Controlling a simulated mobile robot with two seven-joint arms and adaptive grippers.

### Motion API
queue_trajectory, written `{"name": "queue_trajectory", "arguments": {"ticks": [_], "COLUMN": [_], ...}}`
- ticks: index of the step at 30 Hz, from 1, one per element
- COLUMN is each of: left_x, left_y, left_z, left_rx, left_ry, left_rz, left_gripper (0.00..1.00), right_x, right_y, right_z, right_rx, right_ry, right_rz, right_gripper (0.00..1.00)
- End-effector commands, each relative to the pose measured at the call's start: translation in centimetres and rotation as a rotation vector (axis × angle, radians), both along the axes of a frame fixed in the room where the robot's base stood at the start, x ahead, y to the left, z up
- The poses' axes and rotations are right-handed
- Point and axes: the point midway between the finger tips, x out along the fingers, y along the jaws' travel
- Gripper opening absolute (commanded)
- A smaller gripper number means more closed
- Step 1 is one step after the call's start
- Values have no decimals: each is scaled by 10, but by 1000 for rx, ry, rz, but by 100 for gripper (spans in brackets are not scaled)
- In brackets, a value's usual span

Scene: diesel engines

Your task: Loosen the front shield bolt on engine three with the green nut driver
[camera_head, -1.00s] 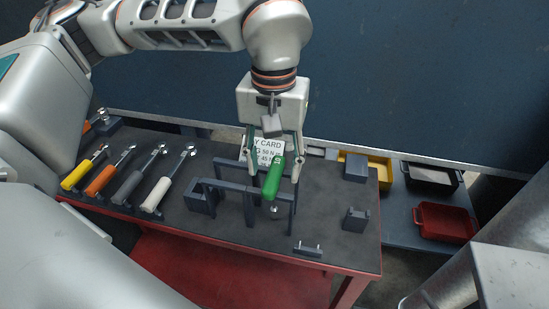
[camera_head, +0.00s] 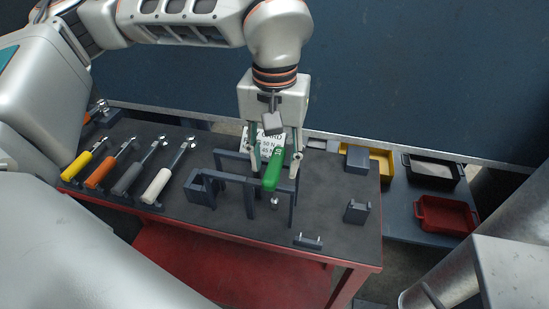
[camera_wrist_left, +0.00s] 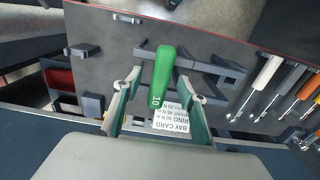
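The green nut driver (camera_head: 272,172) is at the dark bracket rack (camera_head: 232,179) on the bench. A silver end shows just below its handle in the head view. My left gripper (camera_head: 274,176) is over it, one finger on each side of the green handle. In the left wrist view the green handle (camera_wrist_left: 163,75) lies between the fingertips (camera_wrist_left: 160,92) with a gap on both sides, so the gripper is open and apart from it. My right gripper is in no view. No engine or shield bolt can be made out.
Yellow, orange, grey and white-handled tools (camera_head: 158,184) lie on the bench's left. A bay card (camera_head: 251,142) is behind the driver. Small dark blocks (camera_head: 357,211) stand on the right. Red (camera_head: 446,230) and yellow (camera_head: 381,160) trays are beyond the right edge.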

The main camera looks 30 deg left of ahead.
Motion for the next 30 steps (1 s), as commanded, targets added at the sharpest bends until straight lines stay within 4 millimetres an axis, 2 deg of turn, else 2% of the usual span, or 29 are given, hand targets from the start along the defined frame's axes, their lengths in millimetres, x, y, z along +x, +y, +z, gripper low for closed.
{"name": "queue_trajectory", "arguments": {"ticks": [1, 3, 4, 16, 30], "left_x": [0, 0, 0, 0, 0], "left_y": [0, 0, 0, 0, 0], "left_z": [0, 0, 0, 3, 46], "left_rx": [0, 0, 0, 0, 0], "left_ry": [0, 0, 0, -1, -2], "left_rz": [0, 0, 0, 0, 0], "left_gripper": [24, 6, 0, 0, 0], "right_x": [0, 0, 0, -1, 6], "right_y": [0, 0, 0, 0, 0], "right_z": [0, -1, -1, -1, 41], "right_rx": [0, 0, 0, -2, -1], "right_ry": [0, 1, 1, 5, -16], "right_rz": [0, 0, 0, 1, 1], "right_gripper": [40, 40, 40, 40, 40]}}
